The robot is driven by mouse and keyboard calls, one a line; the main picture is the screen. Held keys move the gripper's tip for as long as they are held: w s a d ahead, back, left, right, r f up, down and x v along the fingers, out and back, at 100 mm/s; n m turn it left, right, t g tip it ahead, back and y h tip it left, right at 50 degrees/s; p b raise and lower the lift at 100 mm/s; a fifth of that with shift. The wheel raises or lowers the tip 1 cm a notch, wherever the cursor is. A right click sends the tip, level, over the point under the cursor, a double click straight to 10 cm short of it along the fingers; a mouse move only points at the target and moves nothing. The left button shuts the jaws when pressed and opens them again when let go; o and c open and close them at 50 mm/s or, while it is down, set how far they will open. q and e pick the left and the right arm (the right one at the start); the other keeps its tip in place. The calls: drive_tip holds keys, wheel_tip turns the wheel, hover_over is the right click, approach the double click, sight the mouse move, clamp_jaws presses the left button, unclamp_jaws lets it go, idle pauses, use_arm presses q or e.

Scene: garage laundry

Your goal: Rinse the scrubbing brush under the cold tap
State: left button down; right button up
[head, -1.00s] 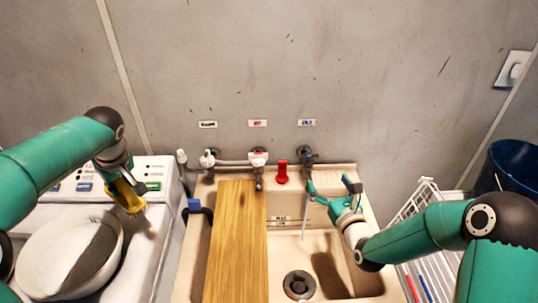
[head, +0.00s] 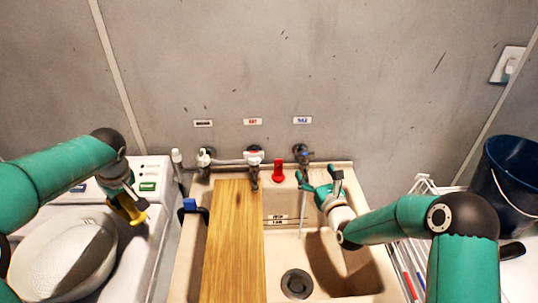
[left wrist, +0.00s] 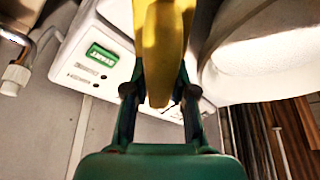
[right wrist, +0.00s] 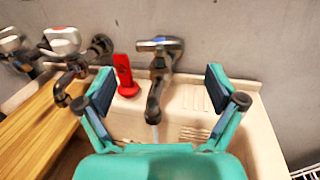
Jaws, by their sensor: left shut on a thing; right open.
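The scrubbing brush (head: 130,211) has a yellow handle. My left gripper (head: 122,196) is shut on it and holds it above the front of the white washing machine, left of the sink. The yellow handle (left wrist: 163,50) fills the jaws in the left wrist view; the bristles are hidden there. The cold tap (head: 302,154) is under the blue label, right of the others. A thin stream of water (head: 301,222) falls from it into the sink (head: 325,235). My right gripper (head: 320,176) is open and empty, in front of the cold tap (right wrist: 156,75), fingers either side of its spout in the right wrist view.
A wooden board (head: 233,240) covers the sink's left part. A red object (head: 278,172) stands on the back ledge between the hot tap (head: 254,160) and cold tap. A white basin (head: 62,258) sits on the washing machine. A wire rack and blue bucket (head: 505,172) are at right.

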sight(308, 160)
use_arm(q)
wheel_tip(308, 160, up, 2)
drive_tip(key=shift+p, duration=0.7)
use_arm(e)
drive_tip(key=x, duration=0.6)
